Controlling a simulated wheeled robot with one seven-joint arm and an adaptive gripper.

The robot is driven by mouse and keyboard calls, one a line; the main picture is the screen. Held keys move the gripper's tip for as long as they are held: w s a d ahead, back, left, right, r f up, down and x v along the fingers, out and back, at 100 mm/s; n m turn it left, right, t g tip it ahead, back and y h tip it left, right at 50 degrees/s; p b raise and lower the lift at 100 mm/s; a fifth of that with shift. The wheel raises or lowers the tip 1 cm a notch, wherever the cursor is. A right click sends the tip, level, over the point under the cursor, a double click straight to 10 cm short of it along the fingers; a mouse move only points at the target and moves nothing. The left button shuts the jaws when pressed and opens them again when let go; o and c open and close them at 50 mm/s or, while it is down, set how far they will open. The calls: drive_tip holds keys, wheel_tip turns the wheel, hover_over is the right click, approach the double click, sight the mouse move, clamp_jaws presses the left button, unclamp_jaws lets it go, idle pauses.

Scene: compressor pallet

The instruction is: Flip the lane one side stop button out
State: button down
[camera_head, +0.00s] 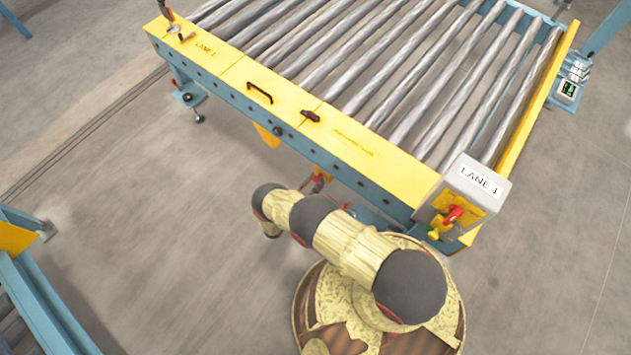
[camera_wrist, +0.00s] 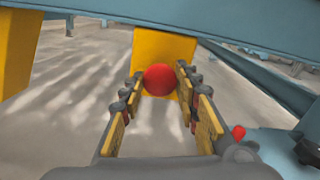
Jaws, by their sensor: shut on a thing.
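The side stop button is a round red knob (camera_wrist: 160,80) in front of a yellow plate (camera_wrist: 163,48) under the conveyor's blue beam. In the wrist view my gripper (camera_wrist: 162,88) has its two fingers on either side of the knob, shut on it near the fingertips. In the head view my gripper (camera_head: 318,182) is small and partly hidden below the beam, behind my arm. The button cannot be made out clearly there. The lane one conveyor (camera_head: 270,90) has a yellow top edge marked LANE 1.
A grey LANE 1 box (camera_head: 476,180) with a red and yellow switch (camera_head: 452,216) stands at the conveyor's right corner. A blue foot (camera_wrist: 265,145) is close on the right of my gripper. Another yellow plate (camera_wrist: 18,50) hangs at left. Open floor lies to the left.

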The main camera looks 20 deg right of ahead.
drive_tip(key=c, duration=1.3)
unclamp_jaws()
drive_tip(key=shift+s+a, duration=0.1)
drive_tip(key=shift+a, duration=0.05)
drive_tip(key=v, duration=1.2)
